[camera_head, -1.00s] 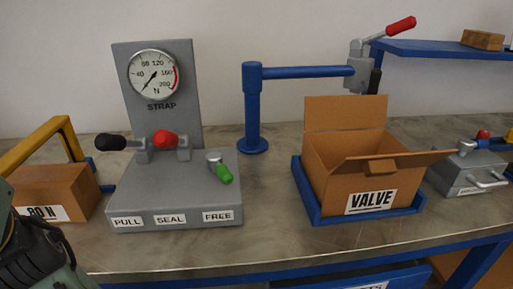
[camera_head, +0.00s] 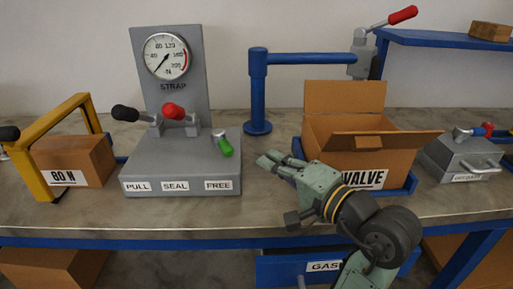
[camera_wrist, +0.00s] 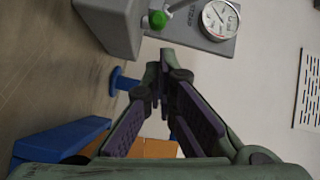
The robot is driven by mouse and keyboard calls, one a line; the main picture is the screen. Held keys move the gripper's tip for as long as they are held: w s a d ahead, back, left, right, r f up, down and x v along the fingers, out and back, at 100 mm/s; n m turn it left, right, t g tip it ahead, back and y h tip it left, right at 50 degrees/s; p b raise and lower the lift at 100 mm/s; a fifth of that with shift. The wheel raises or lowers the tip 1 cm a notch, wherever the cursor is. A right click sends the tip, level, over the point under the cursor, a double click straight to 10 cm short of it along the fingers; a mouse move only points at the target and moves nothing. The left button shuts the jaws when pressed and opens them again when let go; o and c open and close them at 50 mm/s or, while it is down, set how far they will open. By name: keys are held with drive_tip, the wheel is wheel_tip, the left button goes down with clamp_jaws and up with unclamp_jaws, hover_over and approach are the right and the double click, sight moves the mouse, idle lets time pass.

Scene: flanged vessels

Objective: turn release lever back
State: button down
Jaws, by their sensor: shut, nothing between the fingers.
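The release lever (camera_head: 222,144) has a green grip and sits at the right of the grey strapping unit, above the FREE label (camera_head: 217,185). Its grip points down and to the right. In the wrist view the green grip (camera_wrist: 158,20) shows end-on near the top. My gripper (camera_head: 268,161) is shut and empty, right of the unit and in front of the cardboard box, apart from the lever. In the wrist view its fingers (camera_wrist: 158,85) meet. The unit also has a black-handled lever (camera_head: 126,114), a red-handled lever (camera_head: 174,111) and a STRAP gauge (camera_head: 166,57).
An open VALVE box (camera_head: 345,137) in a blue tray stands right of the unit, close behind my arm. A blue post with a horizontal arm (camera_head: 258,95) stands behind. A yellow frame over an 80 N box (camera_head: 80,162) is at the left.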

sight(224, 144)
drive_tip(key=shift+h, duration=0.3)
drive_tip(key=p+x, duration=0.1)
drive_tip(key=x, duration=0.3)
drive_tip(key=p+x, duration=0.2)
drive_tip(key=x, duration=0.3)
drive_tip(key=shift+w+d+f, duration=0.15)
drive_tip(key=shift+w, duration=0.35)
drive_tip(key=shift+w, duration=0.1)
drive_tip(key=shift+f, duration=0.15)
